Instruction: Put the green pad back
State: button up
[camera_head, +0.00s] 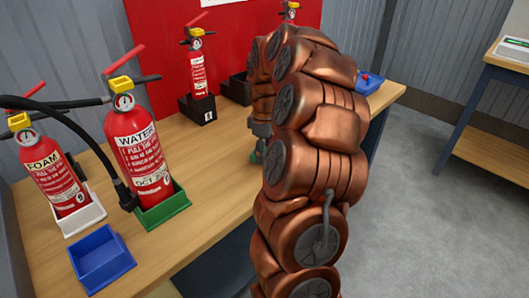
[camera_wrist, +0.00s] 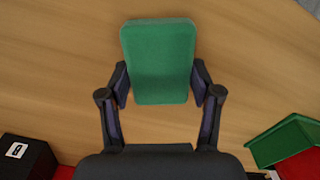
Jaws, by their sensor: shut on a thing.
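The green pad (camera_wrist: 158,62) is a flat rounded rectangle, seen face-on in the wrist view above the wooden tabletop. My gripper (camera_wrist: 159,84) is shut on it, one finger at each side near the pad's lower half. How high the pad is above the wood, or whether it touches it, I cannot tell. In the head view my copper arm hides most of the gripper (camera_head: 261,132) and only a sliver of green shows below it.
The workbench (camera_head: 215,160) bears a WATER extinguisher (camera_head: 140,150) in a green tray (camera_head: 165,210) and a FOAM extinguisher (camera_head: 52,178) in a white tray. An empty blue tray (camera_head: 102,258) stands in front. Black stands (camera_head: 198,110) line the back. Another blue tray (camera_head: 371,84) holds small items.

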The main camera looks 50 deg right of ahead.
jog(key=shift+f, duration=0.3)
jog(key=o, duration=1.2)
jog(key=shift+r, duration=0.1)
notch_tip(320, 180, up, 12)
jog(key=shift+p, duration=0.3)
